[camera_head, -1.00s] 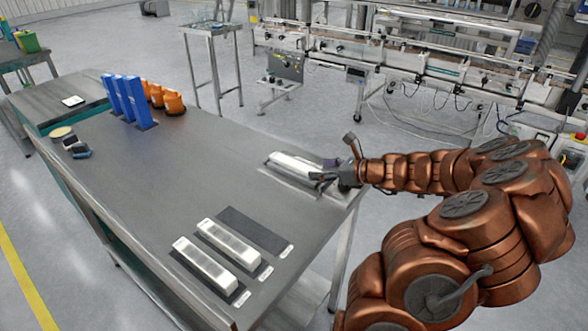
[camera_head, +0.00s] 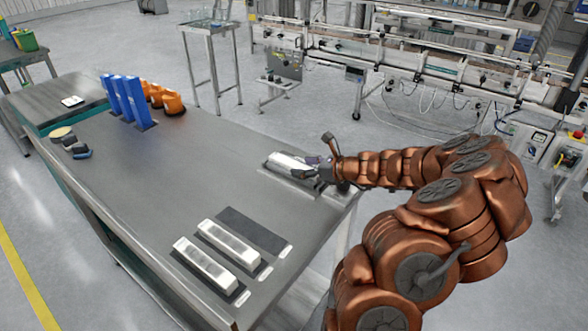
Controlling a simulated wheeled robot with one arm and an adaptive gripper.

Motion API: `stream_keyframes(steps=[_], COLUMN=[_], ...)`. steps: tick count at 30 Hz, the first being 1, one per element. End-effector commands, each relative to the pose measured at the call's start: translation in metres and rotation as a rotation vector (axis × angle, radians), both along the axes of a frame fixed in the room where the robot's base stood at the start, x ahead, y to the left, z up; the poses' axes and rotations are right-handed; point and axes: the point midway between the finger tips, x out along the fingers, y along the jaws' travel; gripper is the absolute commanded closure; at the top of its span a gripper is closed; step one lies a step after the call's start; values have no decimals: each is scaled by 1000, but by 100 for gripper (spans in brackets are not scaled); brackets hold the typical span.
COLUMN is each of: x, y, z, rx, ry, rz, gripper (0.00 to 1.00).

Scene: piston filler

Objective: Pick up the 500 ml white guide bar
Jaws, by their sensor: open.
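A white guide bar (camera_head: 285,162) lies on the grey table, near its right edge and close to my gripper. Two more white guide bars, one at the front (camera_head: 205,266) and one beside it (camera_head: 229,243), rest on dark strips with small white labels. I cannot read which bar is the 500 ml one. My gripper (camera_head: 318,172) is open at the right end of the far bar. Its fingers overlap that end in the picture, and I cannot tell whether they touch it.
The grey table (camera_head: 200,170) has a wide clear middle. An empty dark strip (camera_head: 253,229) lies beside the two front bars. Blue upright parts (camera_head: 125,101) and orange parts (camera_head: 172,102) stand at the back. A conveyor line (camera_head: 430,80) stands beyond the table.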

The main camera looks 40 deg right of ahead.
Motion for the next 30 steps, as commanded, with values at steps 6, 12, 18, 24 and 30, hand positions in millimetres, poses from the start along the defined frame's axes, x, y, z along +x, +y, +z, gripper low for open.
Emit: stream_keyframes(steps=[6, 12, 18, 24, 30], x=[0, 0, 0, 0, 0], y=[0, 0, 0, 0, 0], z=[0, 0, 0, 0, 1], rx=[0, 0, 1, 1, 0], ry=[0, 0, 0, 0, -1], rz=[0, 0, 0, 0, 0], gripper=[53, 74, 95, 100, 100])
